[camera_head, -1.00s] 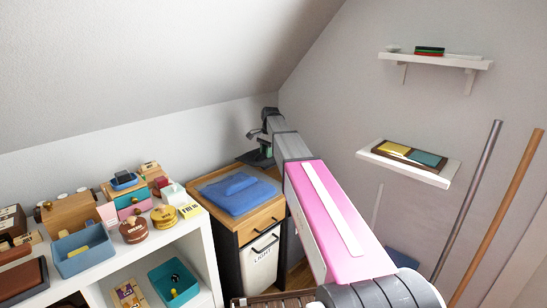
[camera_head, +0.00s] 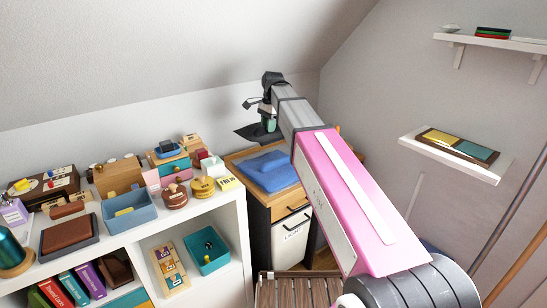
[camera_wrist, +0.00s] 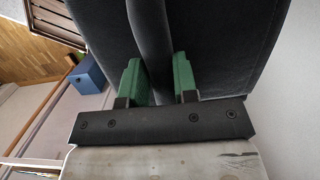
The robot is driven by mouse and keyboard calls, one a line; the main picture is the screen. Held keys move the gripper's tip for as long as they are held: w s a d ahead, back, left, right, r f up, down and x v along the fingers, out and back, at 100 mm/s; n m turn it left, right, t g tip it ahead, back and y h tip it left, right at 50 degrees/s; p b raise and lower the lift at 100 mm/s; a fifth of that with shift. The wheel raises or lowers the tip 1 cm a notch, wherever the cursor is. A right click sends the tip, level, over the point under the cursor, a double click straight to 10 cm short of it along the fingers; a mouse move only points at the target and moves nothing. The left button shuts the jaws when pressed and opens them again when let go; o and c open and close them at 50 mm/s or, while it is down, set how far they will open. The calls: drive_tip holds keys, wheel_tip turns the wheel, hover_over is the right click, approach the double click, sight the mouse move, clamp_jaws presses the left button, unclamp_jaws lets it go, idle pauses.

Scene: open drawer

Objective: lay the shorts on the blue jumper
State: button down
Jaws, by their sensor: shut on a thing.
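The blue jumper (camera_head: 268,171) lies folded on top of the wooden cabinet in the head view. My gripper (camera_head: 268,123) is above and behind it in the picture, partly hidden by my arm. It is shut on the dark grey shorts (camera_head: 250,133), which hang in the air, apart from the jumper. In the wrist view, the green fingers of my gripper (camera_wrist: 159,82) pinch a raised fold of the shorts (camera_wrist: 215,45). The far ends of the shorts run out of that view.
The cabinet (camera_head: 297,208) has a drawer with a black handle. A white shelf unit (camera_head: 232,225) crowded with boxes stands close on its left. The sloped ceiling is near my arm. A wall shelf (camera_head: 460,163) is on the right. A slatted wooden seat (camera_head: 290,290) is in front.

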wheel_tip(320, 180, up, 3)
hover_over(251, 140)
drive_tip(key=shift+a, duration=0.1)
drive_tip(key=w+d+f, duration=0.4)
drive_tip(key=w+d, duration=0.1)
drive_tip(key=w+d+f, duration=0.2)
drive_tip(key=w+f, duration=0.1)
drive_tip(key=shift+w+d, duration=0.15)
drive_tip(key=shift+d, duration=0.15)
drive_tip(key=shift+f, duration=2)
drive_tip(key=shift+f, duration=0.6)
drive_tip(key=c, duration=0.9)
unclamp_jaws()
drive_tip(key=r, duration=0.4)
drive_tip(key=d+r, duration=0.1)
drive_tip(key=r, duration=0.3)
drive_tip(key=w+r, duration=0.1)
drive_tip(key=r, duration=0.4)
drive_tip(key=shift+d+r, duration=0.1)
drive_tip(key=shift+d, duration=0.1)
